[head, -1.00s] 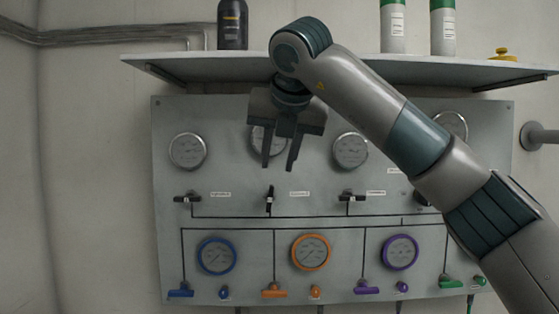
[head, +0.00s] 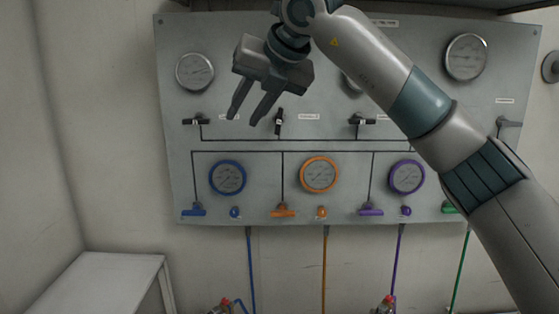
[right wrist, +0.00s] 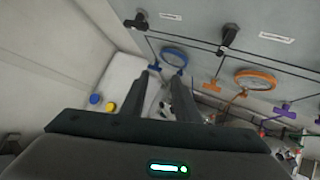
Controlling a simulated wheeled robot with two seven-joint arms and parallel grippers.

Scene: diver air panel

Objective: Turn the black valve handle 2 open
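Black valve handle 2 (head: 279,122) is the second black handle from the left in the panel's upper valve row. It stands upright, while the black handles to its left (head: 195,121) and right (head: 362,121) lie level. It also shows in the right wrist view (right wrist: 229,37), beyond and right of the fingers. My right gripper (head: 243,118) is open and empty, its fingers pointing down in front of the panel, just left of handle 2 in the head view. I see no contact with the handle. My left gripper is not in view.
The grey panel (head: 450,190) carries round gauges, including blue (head: 227,177), orange (head: 319,174) and purple (head: 407,176) ringed ones, with coloured valves below. Coloured hoses hang underneath. A white table (head: 95,275) stands at lower left. My right arm hides part of the panel's right side.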

